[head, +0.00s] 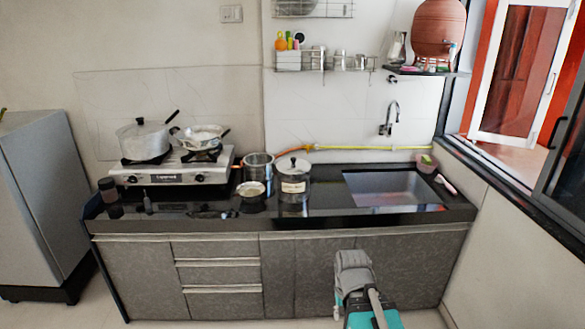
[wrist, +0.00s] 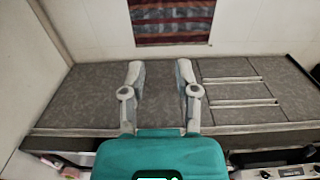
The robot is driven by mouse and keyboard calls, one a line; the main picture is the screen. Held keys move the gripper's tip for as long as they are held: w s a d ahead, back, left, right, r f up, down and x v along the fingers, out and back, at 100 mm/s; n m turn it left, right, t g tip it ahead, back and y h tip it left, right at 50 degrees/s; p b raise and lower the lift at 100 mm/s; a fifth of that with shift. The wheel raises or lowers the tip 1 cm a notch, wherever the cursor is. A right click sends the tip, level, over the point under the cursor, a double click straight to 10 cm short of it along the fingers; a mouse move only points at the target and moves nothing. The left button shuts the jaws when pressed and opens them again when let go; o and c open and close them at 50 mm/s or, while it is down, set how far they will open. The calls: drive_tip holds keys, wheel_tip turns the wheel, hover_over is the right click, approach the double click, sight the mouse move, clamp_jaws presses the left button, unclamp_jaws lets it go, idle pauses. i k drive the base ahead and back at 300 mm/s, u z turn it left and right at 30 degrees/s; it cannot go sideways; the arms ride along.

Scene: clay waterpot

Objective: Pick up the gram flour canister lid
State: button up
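A dark canister (head: 293,190) with a pale label stands on the black counter in the head view, between the stove and the sink. Its lid (head: 292,165), silvery with a dark knob, sits on top. The label is too small to read. My gripper (wrist: 160,72) is open and empty in the wrist view, its two fingers apart with cabinet fronts behind them. In the head view my arm (head: 353,272) is low in front of the cabinets, well below the counter and apart from the canister. The lid cannot be made out in the wrist view.
A steel container (head: 259,166) and a small bowl (head: 251,189) stand left of the canister. The stove (head: 172,168) carries a pot (head: 142,142) and a pan (head: 201,135). The sink (head: 392,188) lies to the right. A yellow hose (head: 355,149) runs behind.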

sight(292, 166)
drive_tip(key=k, duration=0.65)
drive_tip(key=u, duration=0.4)
drive_tip(key=i, duration=1.75)
drive_tip(key=z, duration=0.5)
drive_tip(key=i, duration=0.7)
drive_tip(key=z, duration=0.45)
